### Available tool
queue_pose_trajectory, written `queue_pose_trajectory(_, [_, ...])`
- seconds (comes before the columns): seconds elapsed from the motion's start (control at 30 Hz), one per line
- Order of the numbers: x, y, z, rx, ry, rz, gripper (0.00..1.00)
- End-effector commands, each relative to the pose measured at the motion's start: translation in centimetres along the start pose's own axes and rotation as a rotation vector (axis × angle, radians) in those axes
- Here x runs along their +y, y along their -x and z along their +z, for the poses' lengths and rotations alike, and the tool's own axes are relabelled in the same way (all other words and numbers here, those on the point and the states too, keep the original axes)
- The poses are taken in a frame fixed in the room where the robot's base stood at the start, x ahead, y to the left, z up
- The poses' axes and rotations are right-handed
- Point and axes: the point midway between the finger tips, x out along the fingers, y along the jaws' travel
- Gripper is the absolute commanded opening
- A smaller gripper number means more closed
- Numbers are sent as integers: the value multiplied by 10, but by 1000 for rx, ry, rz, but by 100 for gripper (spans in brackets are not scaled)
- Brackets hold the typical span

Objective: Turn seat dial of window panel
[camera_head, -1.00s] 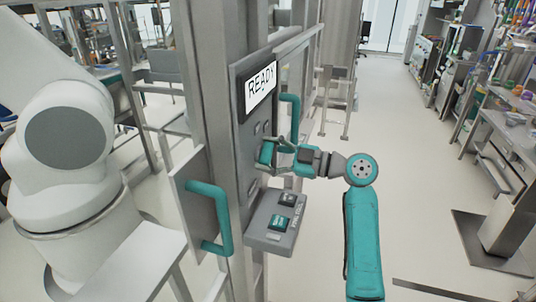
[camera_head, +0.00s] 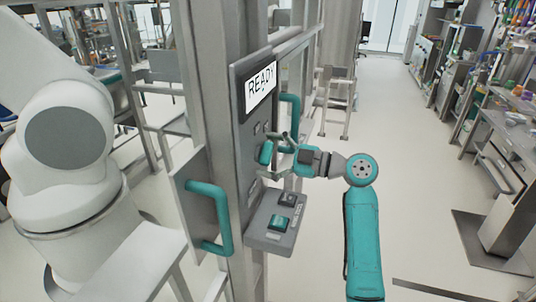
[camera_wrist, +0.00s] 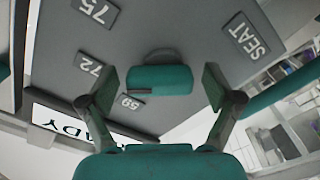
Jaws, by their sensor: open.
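The window panel (camera_head: 242,150) is a dark grey upright plate on a metal post, with a READY screen (camera_head: 261,86) at its top. The seat dial (camera_head: 265,152) is a teal bar-shaped knob on the panel. In the wrist view the dial (camera_wrist: 160,79) lies across the picture, with a dark mark near its left end and SEAT, 75 and 72 labels around it. My gripper (camera_head: 271,156) is open at the dial, and it also shows in the wrist view (camera_wrist: 158,86). Its fingers stand on either side of the dial, with a visible gap on each side.
A teal handle (camera_head: 290,120) stands right beside the panel, and another (camera_head: 210,215) is on a plate at its left. A grey control box (camera_head: 273,222) with buttons juts out below the dial. A white robot arm (camera_head: 70,150) stands at left.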

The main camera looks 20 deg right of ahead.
Motion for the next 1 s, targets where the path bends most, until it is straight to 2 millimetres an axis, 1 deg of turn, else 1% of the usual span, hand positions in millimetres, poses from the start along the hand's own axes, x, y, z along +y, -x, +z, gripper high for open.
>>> queue_pose_trajectory(0.17, [0, 4, 0, -1, 0, 1, 90])
queue_pose_trajectory(0.27, [1, 15, 0, 0, 0, 2, 90])
queue_pose_trajectory(0.37, [1, 32, 1, -2, 1, 3, 90])
queue_pose_trajectory(0.6, [1, 80, 1, -3, 0, 3, 90])
queue_pose_trajectory(0.7, [1, 97, 0, -2, 0, 3, 90])
queue_pose_trajectory(0.83, [0, 112, 1, -1, 0, 2, 90])
queue_pose_trajectory(1.0, [0, 120, 0, 0, 0, 0, 90])
